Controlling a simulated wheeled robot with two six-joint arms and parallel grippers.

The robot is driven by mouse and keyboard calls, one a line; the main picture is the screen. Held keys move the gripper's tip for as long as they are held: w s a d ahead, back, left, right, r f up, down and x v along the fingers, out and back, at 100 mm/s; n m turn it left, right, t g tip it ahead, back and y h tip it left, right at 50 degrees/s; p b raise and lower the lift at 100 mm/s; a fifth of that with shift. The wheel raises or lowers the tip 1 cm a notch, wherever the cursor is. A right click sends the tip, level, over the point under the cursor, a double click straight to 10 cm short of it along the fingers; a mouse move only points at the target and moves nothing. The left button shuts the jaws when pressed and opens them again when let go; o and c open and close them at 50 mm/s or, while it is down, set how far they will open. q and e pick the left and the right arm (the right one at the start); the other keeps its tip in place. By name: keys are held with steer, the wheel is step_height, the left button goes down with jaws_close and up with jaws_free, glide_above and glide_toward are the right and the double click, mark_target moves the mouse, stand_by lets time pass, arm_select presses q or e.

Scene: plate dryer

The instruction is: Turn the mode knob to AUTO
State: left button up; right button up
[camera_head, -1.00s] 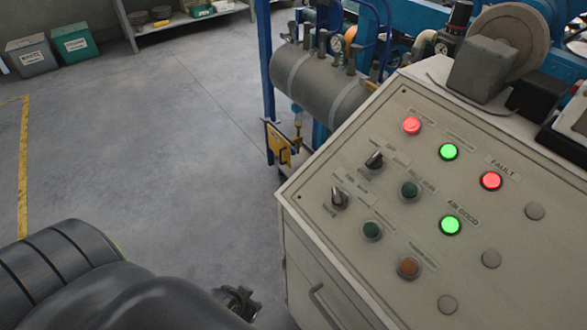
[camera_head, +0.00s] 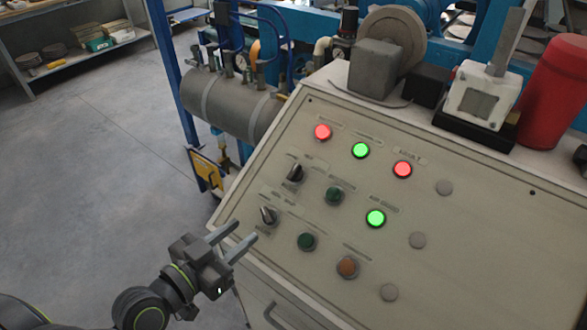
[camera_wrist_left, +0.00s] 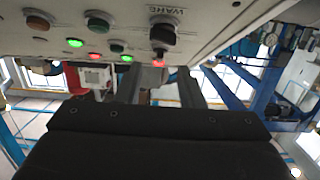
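The panel has two dark selector knobs: an upper one (camera_head: 295,173) and a lower one (camera_head: 268,215). Their labels are too small to read in the head view, so I cannot tell which is the mode knob. My left gripper (camera_head: 246,231) is just below and left of the lower knob, its two fingers apart with nothing between them, pointing toward the panel. In the left wrist view a dark knob (camera_wrist_left: 162,32) sits on the panel's surface, beyond the fingers (camera_wrist_left: 162,80). My right gripper is not in view.
The sloped control panel (camera_head: 460,215) carries lit red and green lamps, green buttons (camera_head: 334,195) and an orange-brown button (camera_head: 347,267). A grey tank (camera_head: 230,103) and a yellow plate (camera_head: 205,170) stand behind its left edge. The floor at left is clear.

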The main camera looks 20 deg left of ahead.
arm_select(q)
step_height(320, 180, up, 3)
steer(key=t, duration=0.1)
steer(key=b, duration=0.5)
glide_toward(292, 173)
steer(key=shift+w+d+f+t, duration=0.1)
steer(key=shift+w+d+t, duration=0.1)
steer(key=shift+w, duration=0.4)
steer(key=shift+w+d+f+t, duration=0.1)
steer(key=shift+w+d, duration=0.05)
steer(key=shift+w, duration=0.4)
steer(key=p+x, duration=0.2)
steer(key=x, duration=0.6)
steer(key=shift+w+d, duration=0.1)
steer(key=shift+c, duration=0.4)
jaws_close()
